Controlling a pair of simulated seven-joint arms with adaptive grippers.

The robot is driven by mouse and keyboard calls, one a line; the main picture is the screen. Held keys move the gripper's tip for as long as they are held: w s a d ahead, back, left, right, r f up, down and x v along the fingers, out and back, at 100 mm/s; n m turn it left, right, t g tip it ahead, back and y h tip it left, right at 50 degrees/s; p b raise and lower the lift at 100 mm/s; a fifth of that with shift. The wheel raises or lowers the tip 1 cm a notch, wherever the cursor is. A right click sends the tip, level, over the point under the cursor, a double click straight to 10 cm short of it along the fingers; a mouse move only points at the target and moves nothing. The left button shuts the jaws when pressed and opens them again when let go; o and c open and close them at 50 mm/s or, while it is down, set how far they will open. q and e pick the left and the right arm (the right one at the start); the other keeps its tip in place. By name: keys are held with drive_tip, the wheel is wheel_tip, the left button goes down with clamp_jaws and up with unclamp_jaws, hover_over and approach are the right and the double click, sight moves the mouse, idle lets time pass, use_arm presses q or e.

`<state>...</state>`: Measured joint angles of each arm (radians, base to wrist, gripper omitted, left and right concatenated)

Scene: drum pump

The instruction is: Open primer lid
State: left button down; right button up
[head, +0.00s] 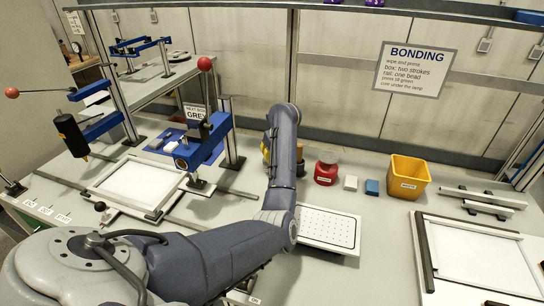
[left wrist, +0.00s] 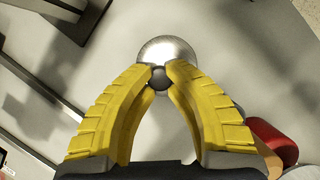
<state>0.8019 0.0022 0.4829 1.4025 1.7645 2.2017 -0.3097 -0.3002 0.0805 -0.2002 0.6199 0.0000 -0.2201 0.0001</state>
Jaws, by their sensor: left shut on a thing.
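A round silver lid (left wrist: 167,50) with a small dark knob (left wrist: 160,77) shows in the left wrist view. My left gripper (left wrist: 160,70) has its yellow fingertips closed on the knob from both sides. In the head view my left arm hides most of this spot; only a bit of the yellow left gripper (head: 266,153) shows past the wrist. The container under the lid is hidden, and I cannot tell whether the lid sits on it or is raised. My right gripper is not in view.
A red pot (head: 326,172), a white block (head: 351,183), a blue block (head: 372,187) and a yellow bin (head: 408,178) stand right of my arm. A white perforated tray (head: 328,229) lies in front. A blue-armed press (head: 205,150) stands to the left.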

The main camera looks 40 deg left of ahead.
use_arm(q)
drive_tip(key=shift+a, duration=0.1)
idle(0.5)
drive_tip(key=shift+w+a+r+g+h, duration=0.2)
drive_tip(key=shift+w+r+g+h, duration=0.25)
drive_tip(key=shift+g, duration=0.45)
drive_tip(key=shift+w+a+r+m+g+h, duration=0.2)
drive_tip(key=shift+w+r+g, duration=0.1)
drive_tip(key=shift+g, duration=0.45)
drive_tip(key=shift+w+a+r+m+g+h, duration=0.15)
drive_tip(key=shift+w+r+g, duration=0.1)
drive_tip(key=shift+g, duration=0.5)
drive_tip(key=shift+r, duration=0.1)
drive_tip(key=c, duration=1.6)
unclamp_jaws()
drive_tip(key=shift+w+a, duration=0.1)
drive_tip(key=shift+a, duration=0.05)
drive_tip(key=o, duration=0.4)
drive_tip(key=shift+o, duration=0.4)
drive_tip(key=shift+w+d, duration=0.1)
drive_tip(key=shift+d, duration=0.15)
drive_tip(key=shift+w+d+r, duration=0.15)
drive_tip(key=shift+w+r, duration=0.05)
drive_tip(key=shift+r, duration=0.35)
drive_tip(key=v, duration=0.6)
drive_tip(key=shift+r, duration=0.15)
